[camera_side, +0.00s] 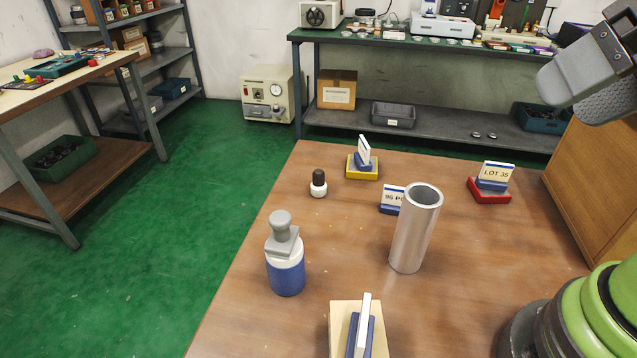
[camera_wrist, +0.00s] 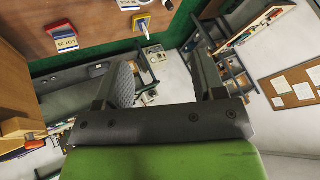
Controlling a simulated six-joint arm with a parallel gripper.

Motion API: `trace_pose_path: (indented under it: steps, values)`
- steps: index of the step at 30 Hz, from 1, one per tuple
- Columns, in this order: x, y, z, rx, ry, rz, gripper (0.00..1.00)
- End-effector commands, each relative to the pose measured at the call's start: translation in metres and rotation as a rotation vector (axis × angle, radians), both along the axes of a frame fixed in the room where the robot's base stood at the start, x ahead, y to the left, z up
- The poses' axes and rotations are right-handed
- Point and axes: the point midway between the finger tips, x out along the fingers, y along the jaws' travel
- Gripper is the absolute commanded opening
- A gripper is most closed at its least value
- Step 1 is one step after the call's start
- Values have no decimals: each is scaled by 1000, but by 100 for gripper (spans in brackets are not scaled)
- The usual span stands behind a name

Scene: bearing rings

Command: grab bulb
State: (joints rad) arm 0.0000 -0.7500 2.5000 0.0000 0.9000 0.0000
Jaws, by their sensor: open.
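A small upright object with a dark rounded top and a white lower part (camera_side: 318,184) stands on the wooden table, left of the middle; it looks like the bulb, but I cannot be sure. My gripper (camera_side: 572,98) is high at the upper right in the side view, far from it and above the table. In the wrist view my gripper (camera_wrist: 165,75) has its two fingers apart with nothing held between them. A small pale thing near the yellow base there may be the same object, but it is too small to tell.
A tall metal tube (camera_side: 412,235) and a blue-and-white bottle with a grey top (camera_side: 286,265) stand on the table. Card holders sit on yellow (camera_side: 361,172), red (camera_side: 489,194) and pale wooden (camera_side: 341,318) bases. A "95 PC" card (camera_side: 391,199) is partly behind the tube.

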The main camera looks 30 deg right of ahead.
Motion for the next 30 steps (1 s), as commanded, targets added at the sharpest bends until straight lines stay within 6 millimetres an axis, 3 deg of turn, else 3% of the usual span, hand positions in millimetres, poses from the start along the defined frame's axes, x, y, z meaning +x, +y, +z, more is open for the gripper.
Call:
trace_pose_path:
  steps: [7,11,16,20,26,30]
  values:
    - [6,0,2,-5,8,0,63]
    - [32,-2,8,-31,38,-1,63]
    - [93,-2,10,-85,89,2,63]
    - [143,2,-3,-131,123,10,63]
    - [215,15,-48,-199,168,33,63]
    - [258,28,-95,-243,195,56,63]
